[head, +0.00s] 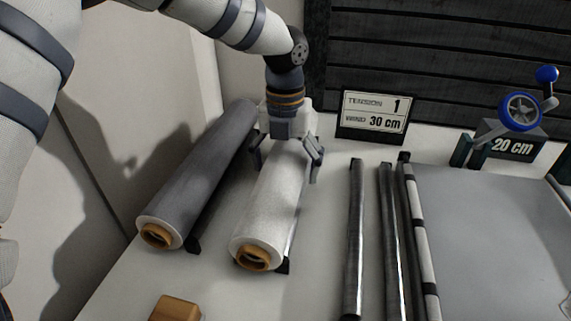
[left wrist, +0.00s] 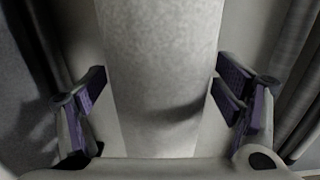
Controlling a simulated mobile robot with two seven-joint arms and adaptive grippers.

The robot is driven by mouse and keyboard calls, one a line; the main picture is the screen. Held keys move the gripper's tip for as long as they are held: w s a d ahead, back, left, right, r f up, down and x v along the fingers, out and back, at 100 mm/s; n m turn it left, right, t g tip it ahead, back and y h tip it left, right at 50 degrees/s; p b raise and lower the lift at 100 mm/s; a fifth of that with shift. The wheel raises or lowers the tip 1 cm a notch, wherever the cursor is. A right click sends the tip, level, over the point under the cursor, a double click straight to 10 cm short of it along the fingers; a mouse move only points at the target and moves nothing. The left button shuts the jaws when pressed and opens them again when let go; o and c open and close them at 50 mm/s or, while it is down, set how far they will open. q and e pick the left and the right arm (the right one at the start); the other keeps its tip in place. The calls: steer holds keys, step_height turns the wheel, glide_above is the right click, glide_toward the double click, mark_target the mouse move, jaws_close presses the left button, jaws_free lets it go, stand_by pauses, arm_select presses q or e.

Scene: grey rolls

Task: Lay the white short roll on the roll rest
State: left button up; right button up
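The white short roll (head: 268,210), with an orange-brown core at its near end, lies lengthwise at the centre left, with a black support piece (head: 283,266) at its near right. My left gripper (head: 288,168) is over its far part, with its fingers spread on either side. In the left wrist view, the roll (left wrist: 160,60) passes between the purple-padded fingers (left wrist: 164,88); whether the pads touch it is hard to tell. Metal bars (head: 355,240) lie to its right; I cannot tell whether they are the roll rest. My right gripper is not in view.
A longer grey roll (head: 200,180) lies left of the white one. A tension sign (head: 375,115) stands behind, and a blue crank wheel (head: 521,112) with a 20 cm sign stands at back right. A grey sheet (head: 490,240) covers the right. A tan block (head: 175,308) is in front.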

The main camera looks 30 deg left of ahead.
arm_select(q)
step_height(320, 180, up, 12)
stand_by(0.6)
steer(key=shift+f, duration=0.1)
